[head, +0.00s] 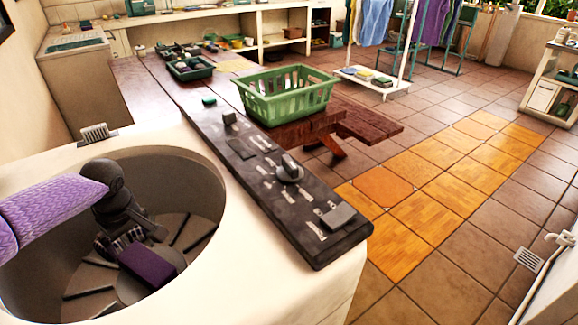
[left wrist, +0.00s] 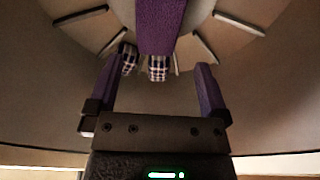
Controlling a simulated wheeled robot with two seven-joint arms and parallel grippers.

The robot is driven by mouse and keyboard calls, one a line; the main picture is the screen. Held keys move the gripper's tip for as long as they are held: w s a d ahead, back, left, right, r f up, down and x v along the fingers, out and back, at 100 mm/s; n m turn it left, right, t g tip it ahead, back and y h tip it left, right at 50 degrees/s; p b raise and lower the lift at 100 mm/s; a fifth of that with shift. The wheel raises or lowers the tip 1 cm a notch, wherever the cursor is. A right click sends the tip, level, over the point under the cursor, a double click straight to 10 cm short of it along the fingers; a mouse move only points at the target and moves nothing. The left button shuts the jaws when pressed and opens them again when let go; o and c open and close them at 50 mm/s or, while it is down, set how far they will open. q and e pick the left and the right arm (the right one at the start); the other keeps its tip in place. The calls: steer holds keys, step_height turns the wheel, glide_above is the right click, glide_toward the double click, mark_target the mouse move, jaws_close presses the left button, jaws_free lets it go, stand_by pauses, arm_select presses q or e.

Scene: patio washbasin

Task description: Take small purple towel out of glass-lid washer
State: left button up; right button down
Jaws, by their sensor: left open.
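The washer (head: 205,150) is at the lower left of the head view, with its round drum open at the top. A small purple towel (head: 152,262) lies as a flat dark purple slab on the drum floor. It also shows at the top middle of the left wrist view (left wrist: 155,25). My left gripper (head: 125,238) is down inside the drum, beside the towel. In the left wrist view its two fingers (left wrist: 153,72) are apart, with nothing clearly held between them. The towel's near end and small plaid patches (left wrist: 158,68) show between and beyond the fingertips. My right gripper is not seen.
The drum wall surrounds my left gripper, and raised ribs (head: 85,292) run across its floor. A dark control panel (head: 270,185) edges the washer on the right. A green basket (head: 287,95) stands beyond it on a wooden bench. Tiled floor lies open at the right.

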mark_target(144, 262)
arm_select(q)
steer(key=shift+s+f, duration=0.1)
steer(key=shift+s, duration=0.1)
steer(key=shift+d, duration=0.1)
steer(key=f+b, duration=0.2)
steer(key=f, duration=0.1)
steer(key=f+b, duration=0.2)
steer(key=f, duration=0.1)
steer(key=f+b, duration=0.2)
steer(key=f, duration=0.2)
steer(key=shift+w, duration=0.35)
steer(key=shift+r, duration=0.2)
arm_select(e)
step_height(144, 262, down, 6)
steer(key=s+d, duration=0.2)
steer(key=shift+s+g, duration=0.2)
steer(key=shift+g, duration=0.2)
